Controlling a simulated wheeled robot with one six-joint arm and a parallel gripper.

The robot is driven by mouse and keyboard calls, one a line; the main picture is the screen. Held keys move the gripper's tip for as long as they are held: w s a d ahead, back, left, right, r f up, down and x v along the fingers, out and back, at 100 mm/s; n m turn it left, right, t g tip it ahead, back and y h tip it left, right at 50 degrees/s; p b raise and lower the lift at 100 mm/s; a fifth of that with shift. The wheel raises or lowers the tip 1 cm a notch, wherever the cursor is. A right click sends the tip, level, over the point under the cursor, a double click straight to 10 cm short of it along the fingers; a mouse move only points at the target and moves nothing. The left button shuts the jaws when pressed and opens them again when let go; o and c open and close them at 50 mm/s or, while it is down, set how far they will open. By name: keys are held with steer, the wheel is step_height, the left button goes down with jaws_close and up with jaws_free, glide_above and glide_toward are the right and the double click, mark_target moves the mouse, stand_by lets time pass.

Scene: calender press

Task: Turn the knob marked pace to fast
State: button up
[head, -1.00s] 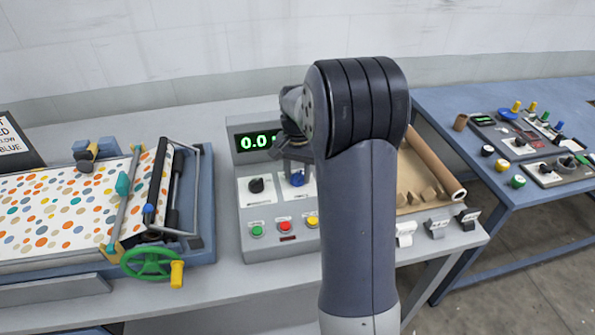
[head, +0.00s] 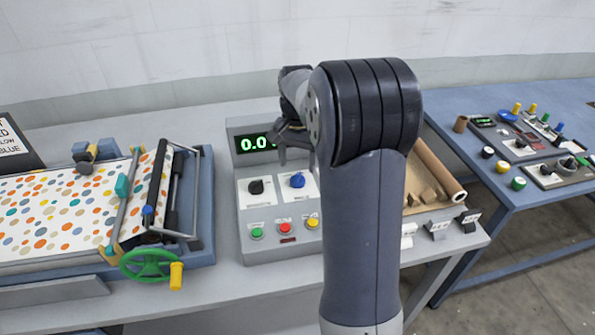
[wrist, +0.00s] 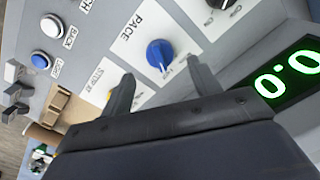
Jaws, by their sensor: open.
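The pace knob (wrist: 160,54) is blue with a white pointer line, on a white plate labelled PACE in the wrist view. The pointer faces the lower part of its plate, toward small lettering I cannot fully read. In the head view the blue knob (head: 297,180) sits on the grey control box, right of a black knob (head: 256,187). My gripper (wrist: 160,85) is open and empty, its two fingers on either side below the knob in the picture, apart from it. In the head view my gripper (head: 283,150) is above and behind the knob, partly hidden by my arm.
A green display (head: 256,143) reads 0.0 above the knobs. Green (head: 256,233), red (head: 285,227) and yellow (head: 312,222) buttons sit below them. The press with dotted sheet (head: 60,215) and green handwheel (head: 148,264) stands left. A brown roll (head: 440,170) lies right.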

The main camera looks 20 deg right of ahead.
mark_target(298, 176)
step_height(298, 176, up, 6)
steer(key=shift+r, duration=0.15)
stand_by(0.4)
step_height(298, 176, down, 11)
steer(key=shift+r, duration=0.1)
stand_by(0.3)
steer(key=shift+r, duration=0.1)
